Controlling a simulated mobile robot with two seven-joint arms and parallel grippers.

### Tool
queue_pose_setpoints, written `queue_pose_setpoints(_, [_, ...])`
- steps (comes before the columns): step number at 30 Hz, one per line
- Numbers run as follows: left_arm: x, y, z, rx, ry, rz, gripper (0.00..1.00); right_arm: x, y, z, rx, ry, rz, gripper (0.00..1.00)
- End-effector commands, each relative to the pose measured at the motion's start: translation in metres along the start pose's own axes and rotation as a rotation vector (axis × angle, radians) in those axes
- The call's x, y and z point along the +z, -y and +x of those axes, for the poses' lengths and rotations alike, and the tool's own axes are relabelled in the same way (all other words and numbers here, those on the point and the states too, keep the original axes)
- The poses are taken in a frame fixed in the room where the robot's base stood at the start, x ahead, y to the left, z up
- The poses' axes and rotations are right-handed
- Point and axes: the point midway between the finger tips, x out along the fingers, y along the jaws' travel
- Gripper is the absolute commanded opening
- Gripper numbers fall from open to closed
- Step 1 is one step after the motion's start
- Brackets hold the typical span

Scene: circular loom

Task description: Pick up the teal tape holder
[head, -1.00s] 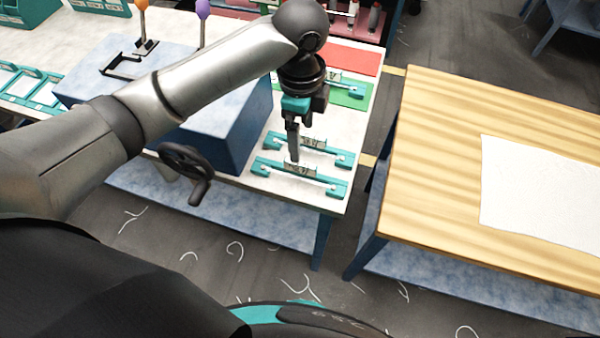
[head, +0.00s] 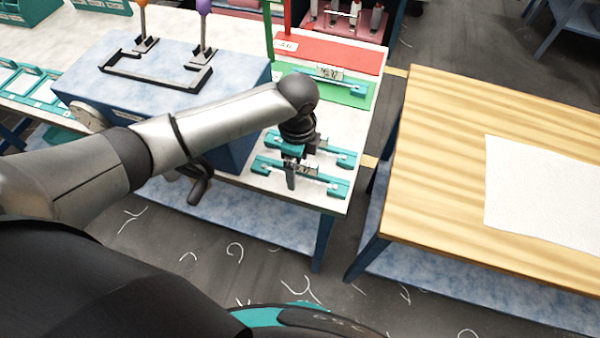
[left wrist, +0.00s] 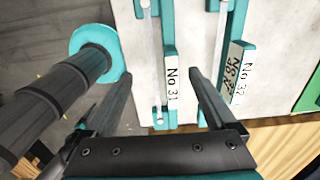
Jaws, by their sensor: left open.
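The front teal tape holder (head: 330,181) lies near the front edge of the white table, and a second teal tape holder (head: 343,157) lies just behind it. A third (head: 350,85) lies on the green mat. My left gripper (head: 290,183) is open and low over the front holder, hiding its middle. In the left wrist view my left gripper's fingers (left wrist: 160,100) stand either side of the holder marked No 31 (left wrist: 169,68). The holder marked No 32 (left wrist: 236,60) lies close to the right finger. Contact cannot be told. My right gripper is not in view.
A blue box (head: 90,60) with a black handle and a side crank stands left of the holders. A red mat (head: 340,55) lies behind the green mat (head: 360,97). A wooden table (head: 440,130) with a white sheet stands to the right, across a gap.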

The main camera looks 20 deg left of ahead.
Motion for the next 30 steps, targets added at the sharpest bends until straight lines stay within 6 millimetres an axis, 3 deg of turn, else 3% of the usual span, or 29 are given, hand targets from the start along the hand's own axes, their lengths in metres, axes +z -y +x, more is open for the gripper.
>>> queue_pose_setpoints(4, [-0.001,0.000,0.017,-0.001,-0.001,0.000,0.90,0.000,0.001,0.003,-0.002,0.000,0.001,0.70])
queue_pose_setpoints(12, [-0.001,0.000,0.019,-0.002,-0.001,0.001,0.90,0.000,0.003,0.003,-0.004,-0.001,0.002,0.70])
queue_pose_setpoints(30, [-0.001,0.000,0.019,-0.002,-0.001,0.000,0.23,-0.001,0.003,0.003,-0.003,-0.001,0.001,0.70])
